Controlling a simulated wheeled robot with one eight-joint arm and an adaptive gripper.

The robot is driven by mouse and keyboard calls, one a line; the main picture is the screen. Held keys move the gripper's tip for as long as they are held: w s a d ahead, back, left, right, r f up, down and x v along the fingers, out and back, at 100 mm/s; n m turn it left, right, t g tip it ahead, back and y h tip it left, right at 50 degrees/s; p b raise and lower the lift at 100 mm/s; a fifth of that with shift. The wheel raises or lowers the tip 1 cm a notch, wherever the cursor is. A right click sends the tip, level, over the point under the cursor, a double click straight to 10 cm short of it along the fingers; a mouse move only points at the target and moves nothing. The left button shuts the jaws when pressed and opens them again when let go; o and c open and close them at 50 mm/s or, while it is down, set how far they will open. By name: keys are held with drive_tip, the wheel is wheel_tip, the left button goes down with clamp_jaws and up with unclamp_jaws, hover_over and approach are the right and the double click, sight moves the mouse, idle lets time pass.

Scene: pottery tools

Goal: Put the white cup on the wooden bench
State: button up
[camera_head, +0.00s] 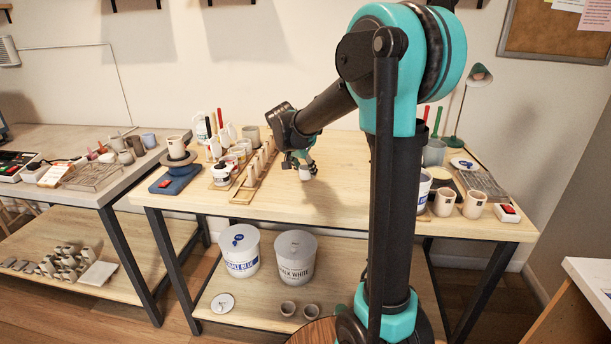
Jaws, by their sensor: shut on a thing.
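The wooden bench (345,205) stands in the middle, with a pale top and dark metal legs. My gripper (301,163) is over the middle of the bench top, its fingers pointing down. The cup is just above or touching the bench top; I cannot tell which from this angle.
A wooden rack with pegs (252,178) and several cups and bottles stand left of my gripper. Pale cups (443,202) and a white bucket stand at the right end. The bench top in front of my gripper is clear. A grey table (100,188) adjoins on the left.

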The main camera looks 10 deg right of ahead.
drive_tip(key=shift+f, duration=1.1)
drive_tip(key=o, duration=1.2)
drive_tip(key=shift+f, duration=0.1)
drive_tip(key=shift+c, duration=0.2)
drive_tip(key=v, duration=1.2)
